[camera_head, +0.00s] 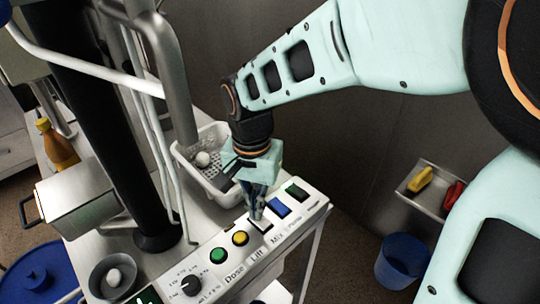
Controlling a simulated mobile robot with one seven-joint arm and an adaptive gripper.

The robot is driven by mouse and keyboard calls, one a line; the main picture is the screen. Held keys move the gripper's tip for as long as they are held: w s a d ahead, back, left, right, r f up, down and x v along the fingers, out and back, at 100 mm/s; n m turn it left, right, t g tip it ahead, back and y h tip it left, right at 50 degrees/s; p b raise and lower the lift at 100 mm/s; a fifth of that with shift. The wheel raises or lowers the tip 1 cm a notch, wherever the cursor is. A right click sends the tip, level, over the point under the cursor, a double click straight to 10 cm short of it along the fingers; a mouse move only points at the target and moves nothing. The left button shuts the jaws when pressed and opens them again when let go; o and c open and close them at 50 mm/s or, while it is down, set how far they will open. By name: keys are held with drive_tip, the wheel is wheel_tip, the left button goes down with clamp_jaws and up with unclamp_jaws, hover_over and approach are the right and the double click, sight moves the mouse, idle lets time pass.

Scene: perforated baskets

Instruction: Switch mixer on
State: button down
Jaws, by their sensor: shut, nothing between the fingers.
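The control panel (205,277) runs along the front edge of the counter, with switches above printed labels. The label "Mix" (277,240) sits below a pale rocker switch (262,226). My gripper (257,214) points down with shut, empty fingers. Its tips are at or just above the pale switch; I cannot tell whether they touch it. The tips partly cover the switch, so its position is unclear. The mixer itself is not clearly identifiable.
A blue switch (279,208) and a dark green switch (296,190) lie to the right. A yellow button (240,238), green button (218,255) and black dial (191,286) lie left. A perforated white basket (222,194) stands behind. A black column (112,150) rises at left.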

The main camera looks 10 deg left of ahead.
drive_tip(key=shift+r+p, duration=2.25)
drive_tip(key=shift+r, duration=1.05)
